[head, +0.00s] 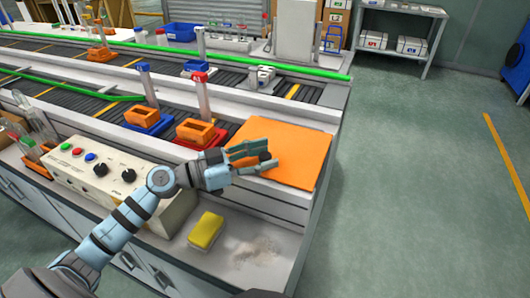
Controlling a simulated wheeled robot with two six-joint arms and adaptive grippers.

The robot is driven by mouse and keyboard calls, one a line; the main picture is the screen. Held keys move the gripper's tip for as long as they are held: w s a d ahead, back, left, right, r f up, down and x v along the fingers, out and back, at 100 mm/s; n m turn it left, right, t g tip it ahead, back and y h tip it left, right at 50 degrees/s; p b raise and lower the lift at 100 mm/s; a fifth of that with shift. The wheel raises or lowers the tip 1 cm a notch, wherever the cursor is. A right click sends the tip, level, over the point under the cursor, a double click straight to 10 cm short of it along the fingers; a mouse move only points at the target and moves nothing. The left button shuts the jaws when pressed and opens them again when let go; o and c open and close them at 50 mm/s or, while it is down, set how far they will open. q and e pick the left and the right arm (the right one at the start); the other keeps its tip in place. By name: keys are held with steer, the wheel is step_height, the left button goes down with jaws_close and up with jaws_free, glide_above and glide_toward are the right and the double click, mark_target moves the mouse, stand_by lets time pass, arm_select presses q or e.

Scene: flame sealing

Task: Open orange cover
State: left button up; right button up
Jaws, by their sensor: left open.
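The orange cover (292,151) is a flat square panel lying on top of the white housing at the right end of the conveyor bench. It looks closed and flat. My left gripper (266,160) is open over the cover's left front part, with its fingers pointing right. I cannot tell whether the fingers touch the cover. A small dark round piece shows at the fingertips, perhaps a knob on the cover or part of the gripper. My right gripper is not in view.
A yellow sponge (205,230) lies on the lower ledge. The floor to the right is clear.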

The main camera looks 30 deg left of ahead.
arm_select(q)
steer(key=shift+w+d, duration=0.3)
steer(key=shift+w, duration=0.05)
jaws_close()
